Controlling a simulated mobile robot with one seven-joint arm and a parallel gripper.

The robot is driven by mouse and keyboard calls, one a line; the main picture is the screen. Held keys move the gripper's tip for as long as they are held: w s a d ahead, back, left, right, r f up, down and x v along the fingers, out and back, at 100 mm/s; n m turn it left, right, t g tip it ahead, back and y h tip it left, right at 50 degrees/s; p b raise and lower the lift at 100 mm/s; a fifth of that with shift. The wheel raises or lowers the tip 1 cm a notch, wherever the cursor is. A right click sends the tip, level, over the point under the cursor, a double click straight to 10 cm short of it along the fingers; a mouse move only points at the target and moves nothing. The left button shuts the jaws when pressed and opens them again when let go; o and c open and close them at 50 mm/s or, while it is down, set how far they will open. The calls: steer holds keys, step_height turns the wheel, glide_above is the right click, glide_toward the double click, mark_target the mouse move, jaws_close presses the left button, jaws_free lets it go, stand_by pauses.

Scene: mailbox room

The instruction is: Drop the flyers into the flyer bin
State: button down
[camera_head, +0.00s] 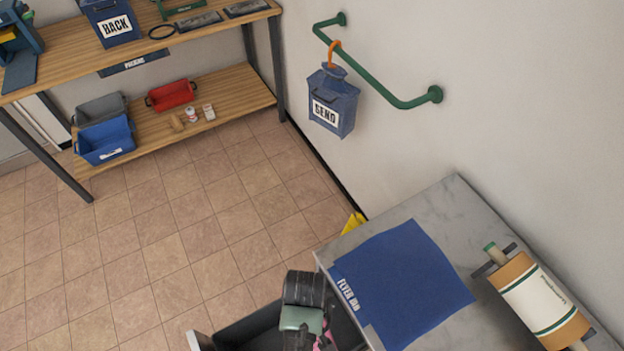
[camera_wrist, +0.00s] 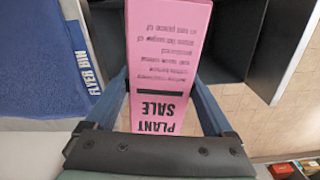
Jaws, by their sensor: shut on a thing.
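My gripper (camera_wrist: 162,82) is shut on a pink flyer (camera_wrist: 168,25) printed "PLANT SALE", held between its two blue fingers in the wrist view. In the head view, my gripper (camera_head: 312,330) is at the bottom centre, over an open dark drawer (camera_head: 258,332), and a bit of pink shows beside it. A blue cloth (camera_head: 405,275) marked "FLYER BIN" lies on the marble counter just right of my gripper. It also shows at the left of the wrist view (camera_wrist: 35,60). Whether several flyers are held, and the drawer's inside, I cannot tell.
A paper roller (camera_head: 540,300) stands on the counter's (camera_head: 450,215) right side. A blue "SEND" bag (camera_head: 333,100) hangs from a green wall rail (camera_head: 385,80). A wooden shelf table (camera_head: 235,90) with bins stands at the back left. The tiled floor between is clear.

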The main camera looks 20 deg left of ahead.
steer(key=shift+s+a+f+n, duration=0.35)
steer(key=shift+s+a+n, duration=0.25)
steer(key=shift+n, duration=0.3)
steer(key=shift+f+b, duration=0.65)
steer(key=shift+b, duration=0.1)
step_height(320, 180, down, 4)
steer(key=b, duration=0.4)
steer(key=shift+f+b, duration=0.25)
steer(key=shift+b, duration=0.15)
jaws_free()
steer(key=shift+s, duration=0.1)
step_height(320, 180, up, 13)
